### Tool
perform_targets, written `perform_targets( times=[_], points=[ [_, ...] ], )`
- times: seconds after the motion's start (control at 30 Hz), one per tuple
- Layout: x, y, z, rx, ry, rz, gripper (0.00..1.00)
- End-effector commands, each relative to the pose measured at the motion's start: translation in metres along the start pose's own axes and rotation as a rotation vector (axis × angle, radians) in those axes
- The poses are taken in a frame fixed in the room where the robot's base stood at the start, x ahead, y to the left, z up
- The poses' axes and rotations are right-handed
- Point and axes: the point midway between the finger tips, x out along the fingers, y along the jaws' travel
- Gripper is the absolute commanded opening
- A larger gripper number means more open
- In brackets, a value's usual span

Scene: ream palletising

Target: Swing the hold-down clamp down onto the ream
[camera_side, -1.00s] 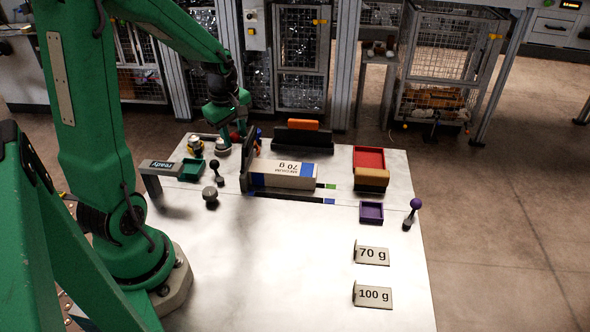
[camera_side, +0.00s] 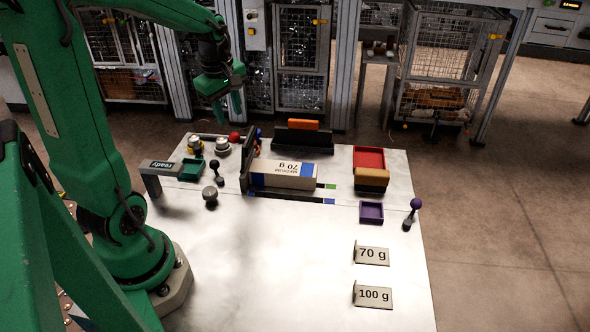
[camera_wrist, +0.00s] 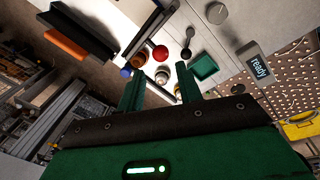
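The ream (camera_side: 285,173), a white and blue pack marked 70 g, lies flat against a dark upright plate (camera_side: 246,163) at its left. A red ball knob (camera_side: 235,137) stands behind that plate, with a blue part near it; it also shows in the wrist view (camera_wrist: 160,53). The knob may be the clamp's handle, but I cannot make out the clamp arm, and none shows across the ream's top. My gripper (camera_side: 230,119) is open and empty, above and a little left of the knob. Its two green fingers stand apart in the wrist view (camera_wrist: 156,73).
A dark block with an orange top (camera_side: 303,135) stands behind the ream. Left are a green tray (camera_side: 191,170), black-knobbed lever (camera_side: 215,170) and "ready" stand (camera_side: 160,168). Red (camera_side: 369,158) and purple (camera_side: 371,212) trays are at right. The front middle is clear.

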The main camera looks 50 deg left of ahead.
Motion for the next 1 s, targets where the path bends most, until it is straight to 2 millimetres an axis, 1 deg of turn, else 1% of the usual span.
perform_targets(
  times=[0.1, 0.37, 0.6, 0.73, 0.87, 1.0],
  points=[
    [-0.004, 0.0, 0.0, 0.0, 0.0, 0.0, 0.35],
    [-0.004, 0.0, 0.0, 0.0, 0.0, 0.0, 0.35],
    [-0.004, 0.002, -0.008, -0.004, -0.011, -0.037, 0.35],
    [-0.004, 0.002, -0.008, -0.002, -0.011, -0.038, 0.35],
    [0.0, 0.002, -0.008, -0.002, -0.012, -0.039, 0.35],
    [0.009, 0.001, -0.007, -0.002, -0.012, -0.04, 0.35]
  ],
)
